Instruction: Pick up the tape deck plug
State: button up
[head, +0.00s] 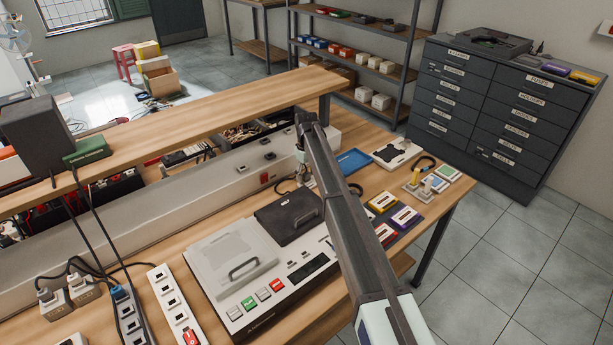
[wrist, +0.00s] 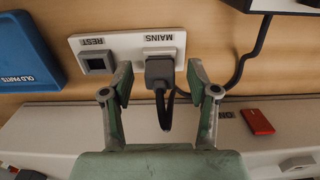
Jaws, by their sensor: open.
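A dark grey plug (wrist: 159,72) sits in the socket marked MAINS on a white plate (wrist: 121,47) in the wrist view. Its black cord loops toward my gripper and passes partly out of sight. My gripper (wrist: 158,82) is open, with one finger on each side of the plug and visible gaps between. An empty square socket marked REST (wrist: 97,63) is to the left. In the head view my gripper (head: 303,172) is mostly hidden behind my arm, at the back of the bench. The tape deck (head: 222,262) lies in front, with lid, handle and coloured buttons.
A blue OLD PARTS tray (wrist: 25,55) lies left of the plate in the wrist view. A pale trunking (wrist: 40,135) with a red switch (wrist: 257,121) runs close by. In the head view, a raised wooden shelf (head: 170,120) stands behind, and coloured cassettes (head: 405,217) lie right.

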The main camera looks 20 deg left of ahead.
grip_shut()
jog(key=shift+r, duration=0.1)
